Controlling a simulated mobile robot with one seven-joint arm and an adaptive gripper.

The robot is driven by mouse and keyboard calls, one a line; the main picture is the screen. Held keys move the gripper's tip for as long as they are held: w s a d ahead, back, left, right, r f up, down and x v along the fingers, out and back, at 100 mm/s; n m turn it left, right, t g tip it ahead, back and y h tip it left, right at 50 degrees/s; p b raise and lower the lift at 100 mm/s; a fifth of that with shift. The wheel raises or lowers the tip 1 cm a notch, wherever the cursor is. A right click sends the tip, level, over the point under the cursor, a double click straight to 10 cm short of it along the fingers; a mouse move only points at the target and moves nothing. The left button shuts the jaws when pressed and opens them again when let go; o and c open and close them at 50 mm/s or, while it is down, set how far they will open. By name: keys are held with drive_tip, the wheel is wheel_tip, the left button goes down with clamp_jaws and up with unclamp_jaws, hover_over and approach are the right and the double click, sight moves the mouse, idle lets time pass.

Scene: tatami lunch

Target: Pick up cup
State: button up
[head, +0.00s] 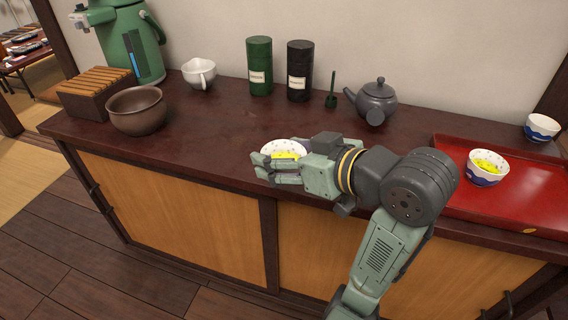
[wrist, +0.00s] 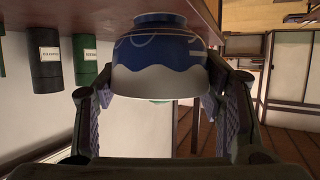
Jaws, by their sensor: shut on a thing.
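A small white cup with a blue pattern and yellow contents (head: 284,148) is at the front middle of the dark counter. My gripper (head: 277,168) is shut on it, with the fingers around its sides. In the wrist view the cup (wrist: 160,60) shows upside down, with a blue wave band and white wall, between the two fingers of my gripper (wrist: 160,95). The fingers hide part of its wall in the head view. I cannot tell whether its foot touches the counter.
A red tray (head: 455,200) on the right holds a similar cup (head: 487,168) with yellow contents; another cup (head: 541,128) stands behind. A teapot (head: 377,98), black canister (head: 300,72), green canister (head: 260,68) and white pitcher (head: 199,74) line the back. A brown bowl (head: 137,112) stands left.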

drive_tip(key=shift+s+f+b, duration=0.25)
drive_tip(key=shift+s+b, duration=0.1)
drive_tip(key=shift+b, duration=0.35)
drive_tip(key=shift+s+a+r+b, duration=0.1)
drive_tip(key=shift+s+r+b, duration=0.05)
drive_tip(key=shift+s+b, duration=0.4)
drive_tip(key=shift+s+r+b, duration=0.15)
drive_tip(key=shift+s+b, duration=0.15)
drive_tip(key=shift+s, duration=0.45)
drive_tip(key=shift+r, duration=0.1)
idle(1.7)
